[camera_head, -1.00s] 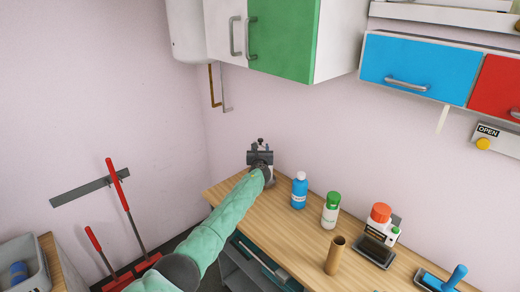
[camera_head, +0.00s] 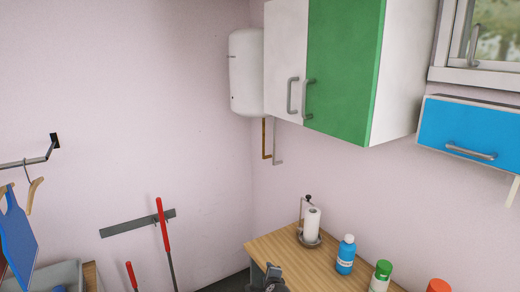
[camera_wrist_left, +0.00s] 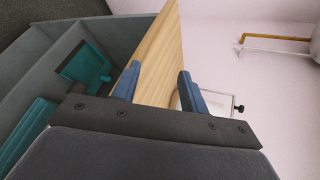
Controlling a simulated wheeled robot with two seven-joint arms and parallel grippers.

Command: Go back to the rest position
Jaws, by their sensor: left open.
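My left gripper (camera_head: 268,281) shows only as a dark part at the bottom edge of the head view, in front of the wooden counter (camera_head: 275,245). In the left wrist view, the two blue fingers of my left gripper (camera_wrist_left: 158,86) are spread apart with nothing held between them. The counter edge (camera_wrist_left: 158,60) shows beyond the fingers, and the fingers look close to it; I cannot tell whether they touch it. My right gripper is in neither view.
A paper towel holder (camera_head: 312,224), a blue bottle (camera_head: 346,256) and a green-capped bottle (camera_head: 380,277) stand on the counter. Grey shelving (camera_wrist_left: 55,50) lies beneath it. Green and white cabinets (camera_head: 345,65) hang above. Red-handled tools (camera_head: 163,225) lean at the left wall.

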